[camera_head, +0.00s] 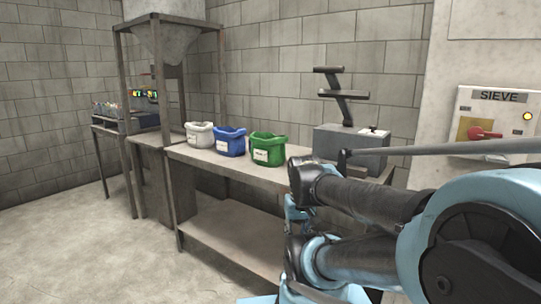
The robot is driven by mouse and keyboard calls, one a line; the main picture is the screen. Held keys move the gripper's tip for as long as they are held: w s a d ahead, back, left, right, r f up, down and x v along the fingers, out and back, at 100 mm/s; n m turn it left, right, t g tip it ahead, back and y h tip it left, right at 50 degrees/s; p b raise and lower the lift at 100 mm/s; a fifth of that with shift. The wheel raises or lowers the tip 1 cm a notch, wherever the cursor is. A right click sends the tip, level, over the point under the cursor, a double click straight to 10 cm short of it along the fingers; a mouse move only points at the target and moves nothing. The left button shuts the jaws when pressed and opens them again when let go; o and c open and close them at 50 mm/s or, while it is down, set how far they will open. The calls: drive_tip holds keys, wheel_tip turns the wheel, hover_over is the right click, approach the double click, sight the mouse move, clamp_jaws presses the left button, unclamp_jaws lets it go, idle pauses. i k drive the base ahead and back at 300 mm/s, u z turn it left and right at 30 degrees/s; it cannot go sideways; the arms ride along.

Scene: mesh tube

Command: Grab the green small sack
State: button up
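The green small sack (268,149) stands upright on the workbench (205,159), with an open top and a white label on its front. It is the rightmost of three sacks in a row. A blue sack (230,141) stands just to its left, and a white sack (200,134) stands farther left. My blue and black arm fills the lower right of the picture, to the right of and nearer than the green sack. My gripper cannot be made out in this view. No part of the arm touches the green sack.
A grey machine (351,148) with a black stand sits on the bench right of the green sack. A metal hopper frame (172,80) stands at the left. A SIEVE control panel (497,125) is on the right wall. Floor at the left front is clear.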

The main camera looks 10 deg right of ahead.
sight(267, 150)
drive_tip(key=z, duration=2.1)
drive_tip(key=k, duration=0.95)
drive_tip(key=u, duration=1.35)
drive_tip(key=i, duration=1)
drive_tip(key=z, duration=0.05)
